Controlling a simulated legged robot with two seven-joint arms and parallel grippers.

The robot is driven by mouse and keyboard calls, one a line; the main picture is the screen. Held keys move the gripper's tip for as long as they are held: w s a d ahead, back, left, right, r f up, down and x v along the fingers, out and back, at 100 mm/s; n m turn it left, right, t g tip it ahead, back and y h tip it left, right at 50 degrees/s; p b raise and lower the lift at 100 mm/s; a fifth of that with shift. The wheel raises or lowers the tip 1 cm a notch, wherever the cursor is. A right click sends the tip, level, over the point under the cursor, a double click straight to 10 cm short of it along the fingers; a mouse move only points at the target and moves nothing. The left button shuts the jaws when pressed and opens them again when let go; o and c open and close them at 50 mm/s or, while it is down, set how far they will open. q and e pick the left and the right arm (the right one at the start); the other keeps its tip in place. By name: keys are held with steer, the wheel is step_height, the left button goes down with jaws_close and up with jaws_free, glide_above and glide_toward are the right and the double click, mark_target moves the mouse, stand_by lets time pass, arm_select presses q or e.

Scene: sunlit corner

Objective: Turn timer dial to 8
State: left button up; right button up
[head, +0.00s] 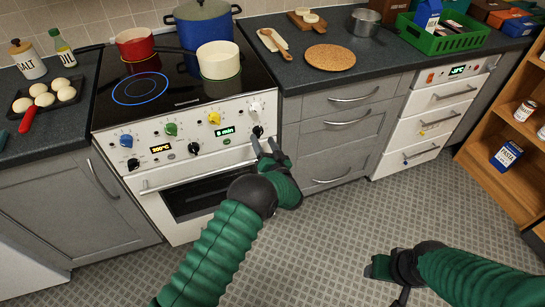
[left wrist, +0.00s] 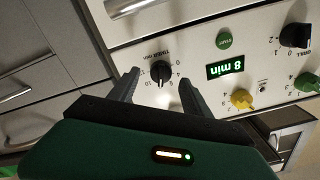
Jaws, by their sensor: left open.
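The black timer dial (head: 258,131) is at the right end of the white stove's (head: 190,140) control panel. In the left wrist view the timer dial (left wrist: 160,73) sits just beyond and between my left fingertips, with a clear gap on both sides. My left gripper (head: 265,143) is open and empty in front of the dial; it also shows in the left wrist view (left wrist: 160,84). The green display (left wrist: 225,70) reads 8 min, upside down in that view. My right gripper (head: 378,267) is low over the floor; its jaw opening is unclear.
A yellow knob (left wrist: 241,99) and a green start button (left wrist: 224,41) are near the dial. The oven handle (head: 200,178) runs below the panel. A blue pot (head: 205,30), red pot (head: 135,43) and cream pot (head: 219,60) stand on the hob. The tiled floor is clear.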

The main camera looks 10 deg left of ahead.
arm_select(q)
steer(key=p+v, duration=0.1)
steer(key=v, duration=1.2)
steer(key=shift+d, duration=0.25)
steer(key=shift+s, duration=0.15)
